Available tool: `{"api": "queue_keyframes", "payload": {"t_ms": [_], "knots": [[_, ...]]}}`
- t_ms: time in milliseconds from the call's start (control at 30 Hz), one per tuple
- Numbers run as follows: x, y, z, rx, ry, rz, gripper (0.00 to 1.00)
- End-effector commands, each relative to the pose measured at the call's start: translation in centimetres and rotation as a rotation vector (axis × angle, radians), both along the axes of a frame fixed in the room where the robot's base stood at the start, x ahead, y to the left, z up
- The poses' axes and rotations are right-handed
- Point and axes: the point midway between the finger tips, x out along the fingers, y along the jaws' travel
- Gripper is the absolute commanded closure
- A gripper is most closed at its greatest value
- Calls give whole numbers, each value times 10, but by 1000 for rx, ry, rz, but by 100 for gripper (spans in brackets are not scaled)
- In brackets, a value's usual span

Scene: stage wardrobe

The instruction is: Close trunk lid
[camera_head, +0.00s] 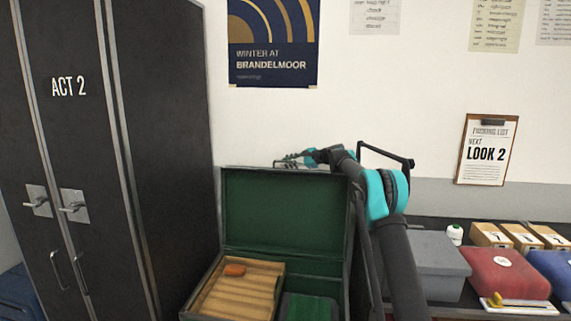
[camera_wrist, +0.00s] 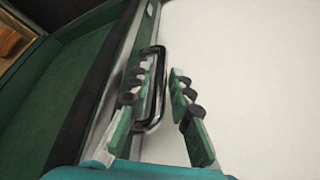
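The trunk (camera_head: 338,287) is open, with a green lining. Its lid (camera_head: 283,212) stands upright at the back; its green inside also shows at the left of the wrist view (camera_wrist: 70,85). My gripper (camera_head: 292,160) is at the lid's top edge, small and partly hidden in the head view. In the wrist view, my gripper (camera_wrist: 163,75) is open, with its two fingers apart. A dark metal handle (camera_wrist: 160,88) on the lid's outer side lies between the fingers, close to the left one. I cannot tell whether they touch.
A slatted wooden tray (camera_head: 240,291) with an orange-brown object (camera_head: 234,270) sits inside the trunk. A black wardrobe (camera_head: 165,130) stands close at left. A grey box (camera_head: 437,262) and a red case (camera_head: 503,272) are at right. A white wall (camera_head: 270,120) is behind.

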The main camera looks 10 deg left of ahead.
Motion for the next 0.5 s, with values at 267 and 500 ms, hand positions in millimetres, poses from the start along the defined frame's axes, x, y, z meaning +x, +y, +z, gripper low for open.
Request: {"api": "queue_keyframes", "payload": {"t_ms": [267, 500], "knots": [[3, 11, -3, -1, 0, 1, 80], [3, 11, -3, -1, 0, 1, 87]]}}
